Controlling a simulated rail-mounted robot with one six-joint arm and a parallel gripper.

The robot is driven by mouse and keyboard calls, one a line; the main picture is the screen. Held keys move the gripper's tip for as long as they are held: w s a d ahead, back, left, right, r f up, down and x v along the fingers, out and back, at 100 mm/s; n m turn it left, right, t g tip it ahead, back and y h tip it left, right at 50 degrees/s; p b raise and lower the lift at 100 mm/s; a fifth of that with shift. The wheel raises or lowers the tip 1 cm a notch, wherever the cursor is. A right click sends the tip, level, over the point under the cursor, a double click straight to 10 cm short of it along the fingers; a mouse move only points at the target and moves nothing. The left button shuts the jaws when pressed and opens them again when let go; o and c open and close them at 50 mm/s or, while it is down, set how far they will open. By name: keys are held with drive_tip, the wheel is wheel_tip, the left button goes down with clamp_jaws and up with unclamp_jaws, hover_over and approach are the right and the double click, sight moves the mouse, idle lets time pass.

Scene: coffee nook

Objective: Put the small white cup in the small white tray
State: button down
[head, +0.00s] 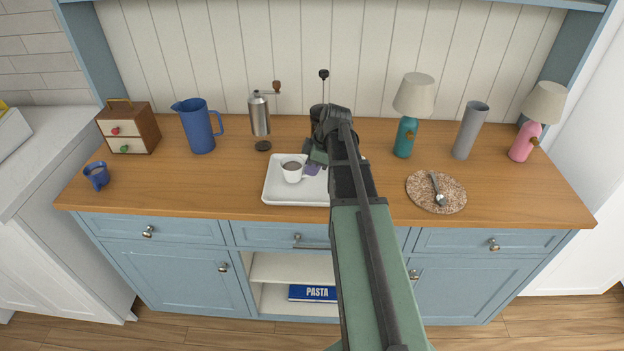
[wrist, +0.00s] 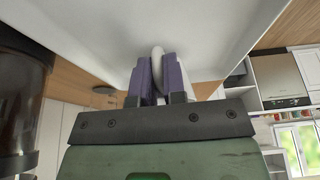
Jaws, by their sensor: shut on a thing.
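The small white cup (head: 292,174) is upright with something dark inside. It is within the outline of the small white tray (head: 284,200) on the wooden counter; I cannot tell whether it touches the tray floor. My gripper (head: 312,169) comes from the cup's right side. In the wrist view, the purple fingers of my gripper (wrist: 157,82) are shut on a thin white part of the cup (wrist: 158,62), which looks like its handle. The white tray (wrist: 100,30) spreads across the top of that view. My arm hides the tray's right part in the head view.
A dark container (wrist: 22,95) is close beside my gripper. A grinder (head: 260,118) and blue jug (head: 197,126) stand behind left. A teal lamp (head: 405,135) and a round mat (head: 425,203) with a spoon are right. The counter left of the tray is clear.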

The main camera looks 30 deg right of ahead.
drive_tip(key=shift+f+p, duration=0.3)
drive_tip(key=shift+f, duration=0.2)
drive_tip(key=c, duration=1.2)
unclamp_jaws()
drive_tip(key=shift+r+p, duration=0.3)
drive_tip(key=shift+r, duration=0.2)
drive_tip(key=p+v, duration=1.1)
drive_tip(key=v, duration=0.1)
drive_tip(key=s+a+m+h, duration=0.1)
drive_tip(key=s+a+m, duration=0.2)
drive_tip(key=a, duration=0.6)
drive_tip(key=s+a+f+m+g+h, duration=0.1)
drive_tip(key=s+a+m, duration=0.3)
drive_tip(key=a, duration=0.4)
drive_tip(key=s+a+m+g+h, duration=0.1)
drive_tip(key=s+a+m, duration=0.2)
drive_tip(key=a, duration=0.6)
drive_tip(key=shift+s+a+f+m, duration=0.3)
drive_tip(key=shift+f+m, duration=0.1)
drive_tip(key=shift+m, duration=0.1)
